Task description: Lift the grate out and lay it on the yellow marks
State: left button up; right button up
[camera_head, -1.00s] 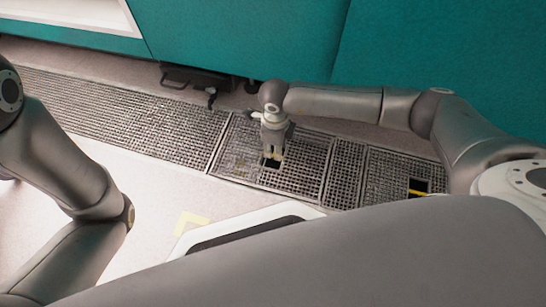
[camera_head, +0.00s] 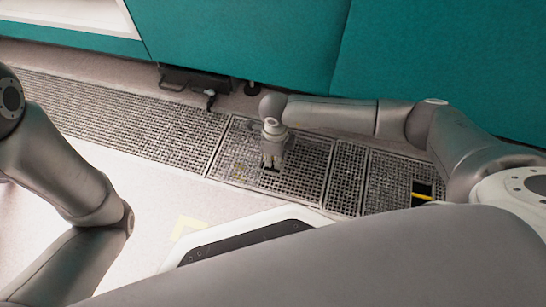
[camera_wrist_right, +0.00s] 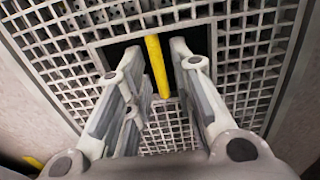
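The grate (camera_head: 306,165) is a grey mesh panel lying flat in the floor channel. A dark rectangular recess in it holds a yellow bar (camera_wrist_right: 157,65), seen in the right wrist view. My right gripper (camera_head: 271,166) points down at this recess. In the wrist view my right gripper (camera_wrist_right: 160,72) is open, with one finger on each side of the bar and gaps showing. Whether the tips are inside the recess is hard to tell. The yellow marks (camera_head: 186,226) are on the pale floor, partly hidden by my body. My left gripper is out of view.
More mesh panels (camera_head: 120,112) continue left along the channel. A panel at the right has another dark recess with a yellow bar (camera_head: 421,197). A teal wall (camera_head: 235,45) stands behind, with a dark fixture (camera_head: 195,80) at its foot. Pale floor (camera_head: 150,180) in front is clear.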

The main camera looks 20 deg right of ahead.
grip_shut()
jog(key=shift+r, duration=0.1)
jog(key=shift+r+p, duration=3.5)
jog(key=shift+r, duration=0.25)
